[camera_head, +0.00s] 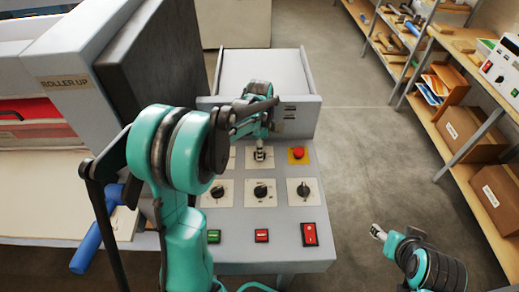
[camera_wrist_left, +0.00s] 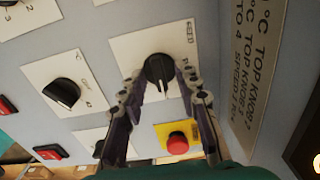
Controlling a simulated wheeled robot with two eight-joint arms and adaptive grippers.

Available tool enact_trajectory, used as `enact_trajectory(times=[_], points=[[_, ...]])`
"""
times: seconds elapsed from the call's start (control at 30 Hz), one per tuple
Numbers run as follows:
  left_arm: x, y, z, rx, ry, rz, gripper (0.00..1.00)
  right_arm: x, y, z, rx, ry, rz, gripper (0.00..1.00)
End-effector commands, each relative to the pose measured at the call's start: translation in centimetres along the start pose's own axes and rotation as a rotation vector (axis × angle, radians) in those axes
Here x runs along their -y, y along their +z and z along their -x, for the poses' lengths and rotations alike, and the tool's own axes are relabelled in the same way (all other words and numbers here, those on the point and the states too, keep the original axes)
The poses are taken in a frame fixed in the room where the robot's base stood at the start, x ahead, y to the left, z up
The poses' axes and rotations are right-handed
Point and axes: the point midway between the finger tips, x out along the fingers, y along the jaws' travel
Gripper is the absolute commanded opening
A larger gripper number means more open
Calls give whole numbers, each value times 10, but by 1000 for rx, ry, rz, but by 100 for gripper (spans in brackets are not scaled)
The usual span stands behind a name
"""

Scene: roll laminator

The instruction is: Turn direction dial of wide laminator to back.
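The wide laminator's sloped grey control panel (camera_head: 281,215) carries several black dials on white plates. My left gripper (camera_head: 260,155) is over the upper-row dial beside the red emergency button (camera_head: 298,153). In the left wrist view that black dial (camera_wrist_left: 158,70) sits between the two fingertips of my left gripper (camera_wrist_left: 159,78). The fingers are spread to either side of it, with no clear contact. Its plate's lettering is only partly legible, and the gripper covers much of this dial in the head view. My right gripper (camera_head: 378,232) is off the panel at lower right; its finger opening is unclear.
Lower-row dials (camera_head: 217,192), (camera_head: 261,191) and (camera_head: 303,190) sit nearby. A green button (camera_head: 214,237), a red button (camera_head: 262,236) and a red switch (camera_head: 309,234) line the front. Shelves (camera_head: 460,100) with boxes stand right, beyond clear floor.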

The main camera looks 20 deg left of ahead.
Motion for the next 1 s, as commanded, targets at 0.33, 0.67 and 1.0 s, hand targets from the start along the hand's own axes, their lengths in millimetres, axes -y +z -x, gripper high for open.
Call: enact_trajectory(times=[0.33,0.67,1.0], points=[[0,0,65,0,0,0,32,0,0,0,0,0,0,55],[0,0,113,0,0,0,32,0,0,0,0,0,0,55],[0,0,117,0,0,0,32,0,0,0,0,0,0,55]])
